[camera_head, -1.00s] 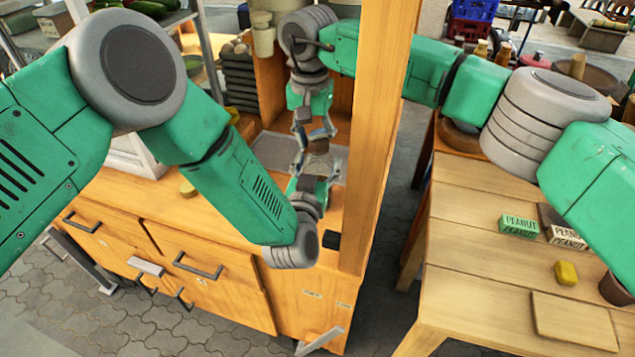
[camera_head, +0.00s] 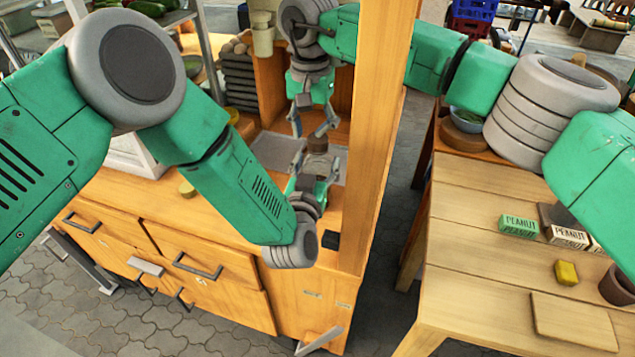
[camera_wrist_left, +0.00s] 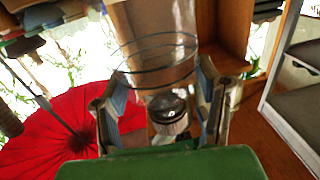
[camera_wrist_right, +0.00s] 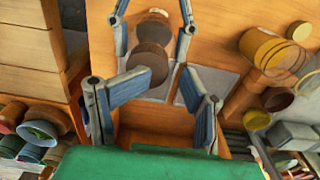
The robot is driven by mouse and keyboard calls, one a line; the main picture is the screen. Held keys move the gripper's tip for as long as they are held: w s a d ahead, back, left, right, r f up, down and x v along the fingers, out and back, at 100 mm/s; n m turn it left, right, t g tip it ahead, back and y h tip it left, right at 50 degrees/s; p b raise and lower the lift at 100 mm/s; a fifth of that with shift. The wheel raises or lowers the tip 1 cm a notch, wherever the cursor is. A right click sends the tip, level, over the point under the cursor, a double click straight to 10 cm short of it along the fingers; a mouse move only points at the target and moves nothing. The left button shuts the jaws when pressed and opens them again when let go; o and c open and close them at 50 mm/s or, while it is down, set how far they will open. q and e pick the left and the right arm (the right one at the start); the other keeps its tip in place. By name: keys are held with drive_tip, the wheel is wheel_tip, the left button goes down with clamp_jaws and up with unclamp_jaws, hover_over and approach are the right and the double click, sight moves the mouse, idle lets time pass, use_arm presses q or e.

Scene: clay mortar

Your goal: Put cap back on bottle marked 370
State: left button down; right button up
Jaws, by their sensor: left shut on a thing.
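My left gripper (camera_head: 312,180) is shut on a bottle (camera_head: 316,164) above the wooden counter. In the left wrist view the bottle (camera_wrist_left: 160,62) looks clear, with thin rings and a ridged round part low inside its outline. Its marking is not readable. A brown round cap (camera_wrist_right: 150,60) sits at the bottle's top in the right wrist view; I cannot tell how firmly it is seated. My right gripper (camera_head: 312,121) is above the bottle, its fingers spread on either side and apart from the cap.
A wooden post (camera_head: 378,130) stands just right of the grippers. A grey tray (camera_head: 275,150) lies on the counter (camera_head: 135,190).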

wheel_tip(320, 180, up, 10)
idle(0.3)
drive_tip(key=shift+w, duration=0.1)
use_arm(q)
drive_tip(key=shift+c, duration=2.1)
unclamp_jaws()
drive_tip(key=shift+s, duration=0.1)
drive_tip(key=v, duration=1.1)
drive_tip(key=shift+s, duration=0.35)
drive_tip(key=shift+f, duration=0.1)
